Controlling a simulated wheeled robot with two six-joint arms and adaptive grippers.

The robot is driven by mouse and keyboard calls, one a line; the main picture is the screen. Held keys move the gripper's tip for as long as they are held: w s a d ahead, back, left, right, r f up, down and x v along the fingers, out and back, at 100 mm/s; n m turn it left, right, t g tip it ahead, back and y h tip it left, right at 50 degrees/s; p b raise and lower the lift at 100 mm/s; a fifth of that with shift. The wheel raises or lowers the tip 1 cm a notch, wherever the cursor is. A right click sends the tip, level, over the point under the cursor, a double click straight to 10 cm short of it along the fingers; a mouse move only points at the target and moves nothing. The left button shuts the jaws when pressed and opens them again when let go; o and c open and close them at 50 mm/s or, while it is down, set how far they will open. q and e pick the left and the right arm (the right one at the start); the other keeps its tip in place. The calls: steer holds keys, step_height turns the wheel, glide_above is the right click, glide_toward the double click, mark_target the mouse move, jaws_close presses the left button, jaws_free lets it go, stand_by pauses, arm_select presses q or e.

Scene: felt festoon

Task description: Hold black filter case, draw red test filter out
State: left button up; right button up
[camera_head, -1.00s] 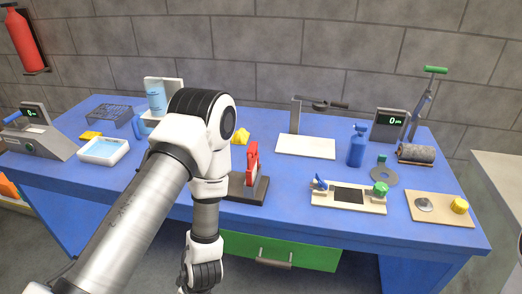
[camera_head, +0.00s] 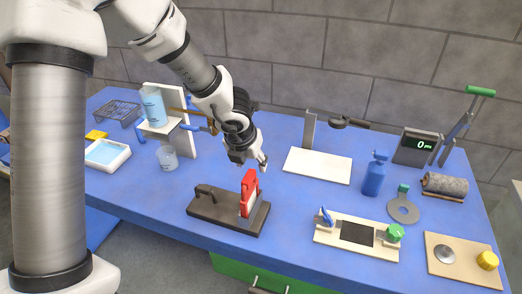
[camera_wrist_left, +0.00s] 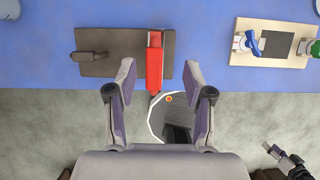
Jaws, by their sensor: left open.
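The black filter case (camera_head: 210,206) lies on the blue bench, with a small black handle on its left part. The red test filter (camera_head: 248,188) stands upright at the case's right part, with a white face below its red frame. In the left wrist view, the red filter (camera_wrist_left: 155,68) shows between the fingers, and the case (camera_wrist_left: 112,42) lies beyond. My left gripper (camera_head: 257,163) is open and empty, just above and behind the red filter in the head view. A small arm end at the lower right of the left wrist view (camera_wrist_left: 285,160) looks like my right gripper; its jaws are unclear.
A white board with a blue latch and green knob (camera_head: 357,234) lies to the right. A blue spray bottle (camera_head: 374,176) and a white plate (camera_head: 318,165) stand behind. A clear cup (camera_head: 167,158) stands to the left. Bare bench surrounds the case.

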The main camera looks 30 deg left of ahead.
mark_target(248, 175)
arm_select(q)
steer(key=s+f+b, duration=0.1)
steer(key=s+f, duration=0.1)
steer(key=f, duration=0.1)
steer(key=shift+s+a+f+b, duration=0.15)
steer(key=shift+s+a+b, duration=0.2)
steer(key=shift+b, duration=0.05)
steer(key=w+f, duration=0.3)
steer(key=shift+w, duration=0.15)
steer(key=shift+s+r, duration=0.5)
steer(key=shift+s, duration=0.15)
steer(key=c, duration=0.5)
jaws_close()
steer(key=shift+o, duration=1.3)
jaws_free()
steer(key=shift+w, duration=0.1)
steer(key=shift+o, duration=1.2)
steer(key=shift+w, duration=0.1)
steer(key=shift+w+f, duration=0.15)
steer(key=shift+f, duration=0.1)
steer(key=a+v, duration=0.1)
steer(key=v, duration=1.1)
steer(key=shift+d, duration=0.45)
arm_select(e)
steer(key=shift+s+f, duration=1.05)
steer(key=shift+s, duration=0.05)
arm_select(q)
steer(key=shift+f, duration=0.1)
